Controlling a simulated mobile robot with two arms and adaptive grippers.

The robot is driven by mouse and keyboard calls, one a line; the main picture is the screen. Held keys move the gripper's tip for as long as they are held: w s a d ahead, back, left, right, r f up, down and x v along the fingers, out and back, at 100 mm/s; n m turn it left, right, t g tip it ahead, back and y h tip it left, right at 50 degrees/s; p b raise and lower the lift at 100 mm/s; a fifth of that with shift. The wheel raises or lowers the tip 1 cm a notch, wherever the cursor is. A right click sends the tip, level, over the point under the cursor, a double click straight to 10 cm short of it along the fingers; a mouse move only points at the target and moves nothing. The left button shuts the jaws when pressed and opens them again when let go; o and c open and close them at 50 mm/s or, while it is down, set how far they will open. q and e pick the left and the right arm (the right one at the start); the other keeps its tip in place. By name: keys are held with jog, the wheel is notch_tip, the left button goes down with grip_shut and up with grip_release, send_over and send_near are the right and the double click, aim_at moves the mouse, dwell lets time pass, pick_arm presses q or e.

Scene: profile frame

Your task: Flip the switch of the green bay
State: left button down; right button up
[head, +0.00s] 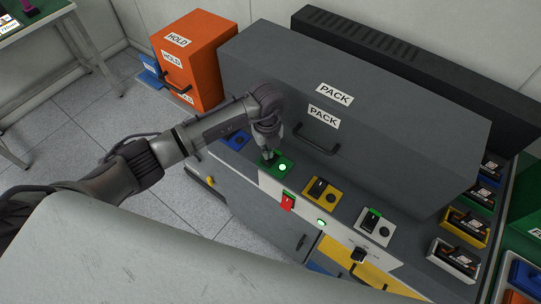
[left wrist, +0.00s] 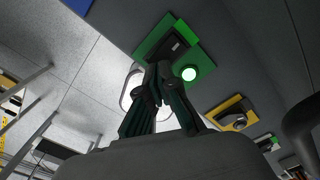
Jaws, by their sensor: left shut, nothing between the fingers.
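The green bay's plate (head: 287,174) is on the front ledge of the grey cabinet, with a lit round lamp (head: 282,167). In the left wrist view the green plate (left wrist: 204,62) shows a black switch (left wrist: 174,45) beside the lit lamp (left wrist: 189,73). My left gripper (head: 268,158) is shut and empty, its fingertips over the switch side of the plate and hiding the switch in the head view. In the left wrist view the gripper (left wrist: 160,72) points at the plate just below the switch; I cannot tell whether it touches. My right gripper is not in view.
Blue (head: 236,141), yellow (head: 322,193) and white (head: 376,227) plates sit along the same ledge. The grey PACK box (head: 400,130) with a handle rises behind. An orange HOLD box (head: 205,50) stands left.

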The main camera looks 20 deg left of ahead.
pick_arm(q)
jog(key=shift+f+b, duration=1.1)
jog(key=shift+f, duration=0.25)
dwell(1.0)
jog(key=shift+s, duration=0.1)
jog(key=shift+r+p, duration=0.85)
jog(key=shift+r, duration=0.1)
jog(key=shift+r+p, duration=1.9)
jog(key=shift+r, duration=0.65)
